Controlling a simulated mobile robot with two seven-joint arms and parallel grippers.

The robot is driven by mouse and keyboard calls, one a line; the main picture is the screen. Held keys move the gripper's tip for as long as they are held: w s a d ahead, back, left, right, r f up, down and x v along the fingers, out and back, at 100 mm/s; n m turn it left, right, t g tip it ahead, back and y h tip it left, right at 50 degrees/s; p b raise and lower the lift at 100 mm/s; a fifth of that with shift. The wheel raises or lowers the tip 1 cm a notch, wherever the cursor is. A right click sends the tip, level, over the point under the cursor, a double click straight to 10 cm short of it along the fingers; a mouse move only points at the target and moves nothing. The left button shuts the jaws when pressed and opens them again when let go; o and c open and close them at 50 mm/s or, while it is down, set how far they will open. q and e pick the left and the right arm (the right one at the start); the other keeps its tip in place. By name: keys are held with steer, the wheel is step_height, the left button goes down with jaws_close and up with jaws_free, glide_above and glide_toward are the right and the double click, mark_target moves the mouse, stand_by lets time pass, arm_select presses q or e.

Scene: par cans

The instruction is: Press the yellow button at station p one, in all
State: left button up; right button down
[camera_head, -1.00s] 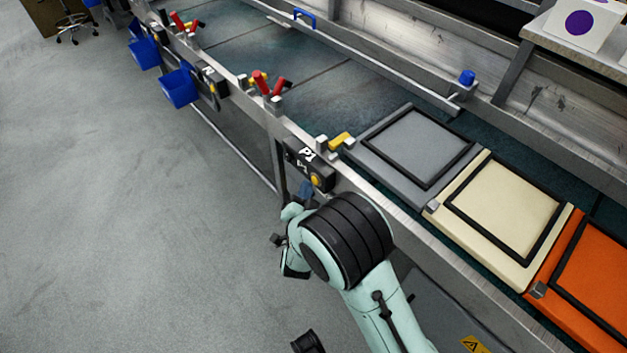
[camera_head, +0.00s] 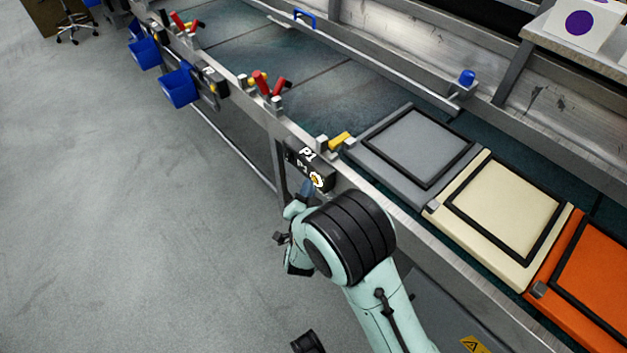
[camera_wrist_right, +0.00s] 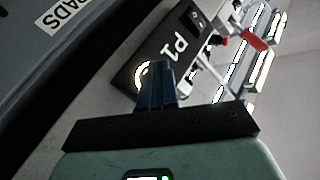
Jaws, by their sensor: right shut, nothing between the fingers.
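The station P1 panel (camera_head: 309,165) is a dark box with white lettering on the front rail of the bench. Its yellow button (camera_head: 317,180) has a bright white ring lit around it. In the right wrist view the panel (camera_wrist_right: 165,50) is tilted, and the lit ring (camera_wrist_right: 141,76) is partly hidden behind my fingers. My right gripper (camera_head: 307,187) is shut and empty, with its blue fingertips at the button. The fingertips (camera_wrist_right: 156,70) overlap the button in the wrist view, so I cannot tell how firmly they touch.
Grey (camera_head: 412,145), cream (camera_head: 505,200) and orange (camera_head: 590,270) cases lie on the bench to the right. Red-handled clamps (camera_head: 266,84) and blue bins (camera_head: 179,88) line the rail further left. The floor at left is clear.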

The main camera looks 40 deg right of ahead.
steer(key=shift+a, duration=0.75)
steer(key=a, duration=0.3)
steer(key=a+p, duration=0.1)
steer(key=a, duration=0.1)
steer(key=shift+s, duration=0.25)
stand_by(0.8)
